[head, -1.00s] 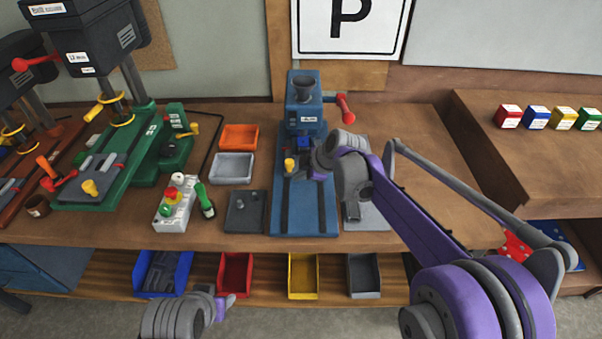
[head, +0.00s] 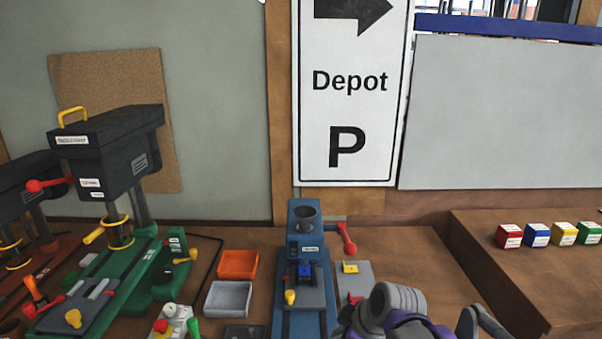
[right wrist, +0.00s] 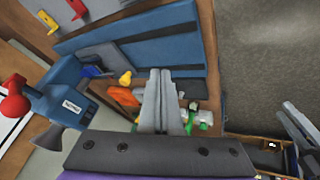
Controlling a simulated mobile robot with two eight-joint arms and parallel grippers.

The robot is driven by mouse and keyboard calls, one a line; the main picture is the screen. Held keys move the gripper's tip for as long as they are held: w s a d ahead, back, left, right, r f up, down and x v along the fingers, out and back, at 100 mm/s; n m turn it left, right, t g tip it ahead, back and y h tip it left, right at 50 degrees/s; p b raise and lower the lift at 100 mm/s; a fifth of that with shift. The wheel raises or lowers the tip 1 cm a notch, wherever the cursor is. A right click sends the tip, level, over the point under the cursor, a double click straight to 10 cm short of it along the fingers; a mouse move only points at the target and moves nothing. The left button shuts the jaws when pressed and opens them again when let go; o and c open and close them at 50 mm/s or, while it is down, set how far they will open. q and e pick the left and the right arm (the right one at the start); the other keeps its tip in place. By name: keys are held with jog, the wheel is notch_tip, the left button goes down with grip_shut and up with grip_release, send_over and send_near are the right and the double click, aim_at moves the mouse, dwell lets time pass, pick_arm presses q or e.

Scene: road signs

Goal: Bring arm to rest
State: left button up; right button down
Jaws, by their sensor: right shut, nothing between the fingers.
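My right arm's grey and purple wrist (head: 393,303) shows at the bottom of the head view, right of the blue machine. The fingers are hidden there. In the right wrist view my right gripper (right wrist: 163,82) has its two grey fingers together, with nothing between them. The blue machine (head: 303,232) with a red-knobbed lever stands upright on the bench. In the right wrist view it also shows, tilted, at the left (right wrist: 68,98). My left gripper is not in the head view.
A green drill press (head: 130,262) stands at the left. An orange tray (head: 238,265) and a grey tray (head: 228,299) lie beside the blue machine. A grey plate (head: 358,283) bears a small yellow piece (head: 350,267). Coloured boxes (head: 537,235) sit farther right.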

jog(key=s+d+f+m+h, duration=0.1)
jog(key=s+d+f+m, duration=0.2)
jog(key=s, duration=0.4)
jog(key=s+d+f+m+h, duration=0.1)
jog(key=s+d+f+m, duration=0.2)
jog(key=s+m, duration=0.2)
jog(key=s+d+f+m+h, duration=0.1)
jog(key=s+d+f+m, duration=0.2)
jog(key=s+m, duration=0.2)
jog(key=s, duration=0.3)
jog(key=shift+s+d+f+t+h, duration=0.15)
jog(key=shift+s+f+t+h, duration=0.15)
jog(key=shift+s+f+h, duration=0.1)
